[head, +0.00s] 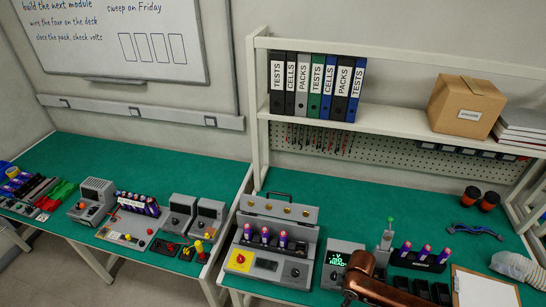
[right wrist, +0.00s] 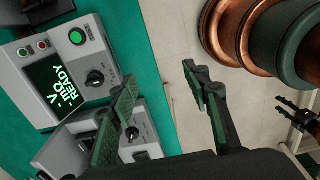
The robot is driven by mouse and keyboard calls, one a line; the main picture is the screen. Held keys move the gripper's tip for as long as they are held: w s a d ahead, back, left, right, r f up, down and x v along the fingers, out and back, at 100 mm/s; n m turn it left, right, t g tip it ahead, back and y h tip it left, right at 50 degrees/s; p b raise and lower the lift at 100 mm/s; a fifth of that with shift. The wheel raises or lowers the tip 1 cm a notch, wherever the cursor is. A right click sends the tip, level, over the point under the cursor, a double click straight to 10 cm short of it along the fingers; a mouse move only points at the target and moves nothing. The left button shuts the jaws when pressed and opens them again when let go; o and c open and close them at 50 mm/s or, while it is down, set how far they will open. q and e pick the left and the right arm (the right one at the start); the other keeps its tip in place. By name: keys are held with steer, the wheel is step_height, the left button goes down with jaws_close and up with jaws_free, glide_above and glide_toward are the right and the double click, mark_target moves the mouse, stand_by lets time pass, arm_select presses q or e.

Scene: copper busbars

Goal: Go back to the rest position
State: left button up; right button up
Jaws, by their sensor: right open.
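My right gripper (right wrist: 160,80) is in the right wrist view, its two dark green fingers spread apart with nothing between them. It hangs beside the bench edge, with pale floor behind the gap. In the head view, a copper-coloured link of my arm (head: 370,282) comes in at the bottom, and the right gripper is hidden. A dark, fingered gripper with a copper part (right wrist: 298,112) shows small at the right edge of the right wrist view. It seems to be my left gripper, but its opening is unclear. My left arm is not in the head view.
A grey meter (head: 338,258) with a green READY display stands near the front edge; it also shows in the right wrist view (right wrist: 62,85). A grey case with cells (head: 270,255) is left of it. A cell rack (head: 425,262) and clipboard (head: 485,287) are right.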

steer(key=s+a+r+m+t+y, duration=0.1)
steer(key=s+a+m+t+y, duration=0.2)
steer(key=s+a+m, duration=0.35)
steer(key=s+d+r+m+h, duration=0.1)
steer(key=s+d+m+h, duration=0.3)
steer(key=s+d+m, duration=0.8)
step_height(320, 180, down, 35)
steer(key=s+d+n+b, duration=0.2)
steer(key=n+b, duration=0.2)
steer(key=b, duration=0.3)
arm_select(q)
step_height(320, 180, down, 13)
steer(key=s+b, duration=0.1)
steer(key=b, duration=0.5)
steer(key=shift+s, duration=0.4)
arm_select(e)
steer(key=s+f+g, duration=0.1)
steer(key=s+f, duration=0.8)
steer(key=f, duration=0.3)
steer(key=s+f+g, duration=0.1)
steer(key=s+f, duration=0.9)
steer(key=f, duration=0.2)
steer(key=shift+f+y, duration=0.3)
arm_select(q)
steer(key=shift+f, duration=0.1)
arm_select(e)
steer(key=shift+s+f+n, duration=0.1)
steer(key=shift+s+n, duration=0.15)
steer(key=shift+s, duration=0.2)
steer(key=shift+c, duration=0.2)
